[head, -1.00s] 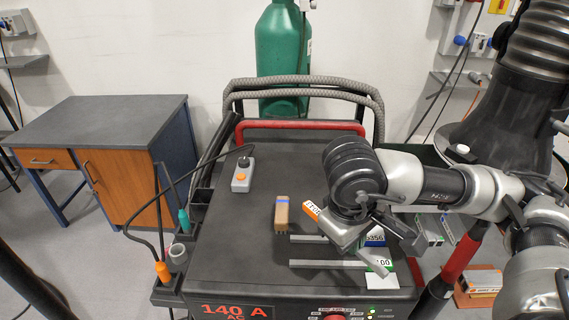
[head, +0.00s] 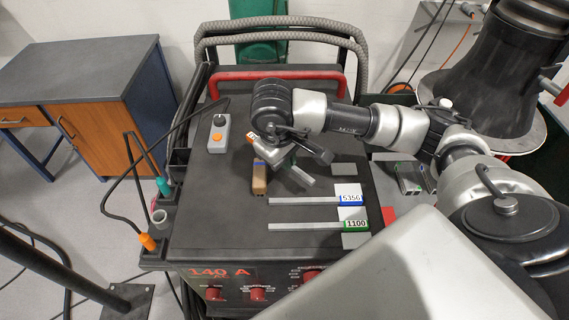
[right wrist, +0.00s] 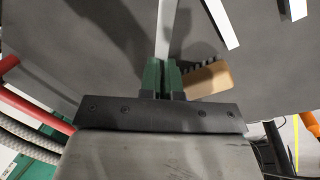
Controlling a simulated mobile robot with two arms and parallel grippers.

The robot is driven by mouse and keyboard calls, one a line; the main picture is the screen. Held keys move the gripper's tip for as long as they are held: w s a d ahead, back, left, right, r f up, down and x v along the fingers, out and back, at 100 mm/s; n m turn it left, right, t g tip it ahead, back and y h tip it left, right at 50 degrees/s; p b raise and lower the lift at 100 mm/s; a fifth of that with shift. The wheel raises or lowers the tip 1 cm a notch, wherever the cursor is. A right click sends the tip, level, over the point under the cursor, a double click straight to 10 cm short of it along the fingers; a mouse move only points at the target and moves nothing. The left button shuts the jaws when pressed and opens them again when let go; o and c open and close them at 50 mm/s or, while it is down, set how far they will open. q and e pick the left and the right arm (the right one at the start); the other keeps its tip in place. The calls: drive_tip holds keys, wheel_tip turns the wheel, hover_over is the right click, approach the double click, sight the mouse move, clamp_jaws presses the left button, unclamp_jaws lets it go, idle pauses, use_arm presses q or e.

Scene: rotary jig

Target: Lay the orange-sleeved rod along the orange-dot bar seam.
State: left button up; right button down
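My right gripper (head: 289,166) is above the dark machine top (head: 215,205), just right of the brown brush. It is shut on a grey rod (head: 303,180), which slants from back left to front right. An orange-marked sleeve (head: 253,138) shows at the rod's back-left end. In the right wrist view the green fingers (right wrist: 160,70) are together, and the rod (right wrist: 167,30) runs upward from them. Two grey bars lie parallel on the top, one (head: 300,201) by a blue 5356 label and one (head: 300,227) by a green 1100 label. No orange dot is clear. My left gripper is out of view.
The brush (head: 259,179) stands close by the gripper and also shows in the right wrist view (right wrist: 210,79). A grey box with an orange button (head: 219,134) stands at back left. A red handle (head: 275,74) edges the back. The front-left top is clear.

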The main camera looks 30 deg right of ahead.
sight(286, 178)
drive_tip(key=shift+a+f, duration=0.1)
drive_tip(key=shift+f, duration=0.2)
wheel_tip(286, 178, down, 3)
drive_tip(key=shift+f+p, duration=0.1)
drive_tip(key=shift+p, duration=0.9)
drive_tip(key=shift+f, duration=0.2)
drive_tip(key=shift+f+b, duration=0.2)
drive_tip(key=shift+b, duration=0.15)
drive_tip(key=c, duration=1.4)
unclamp_jaws()
drive_tip(key=shift+o, duration=0.2)
drive_tip(key=shift+r, duration=0.15)
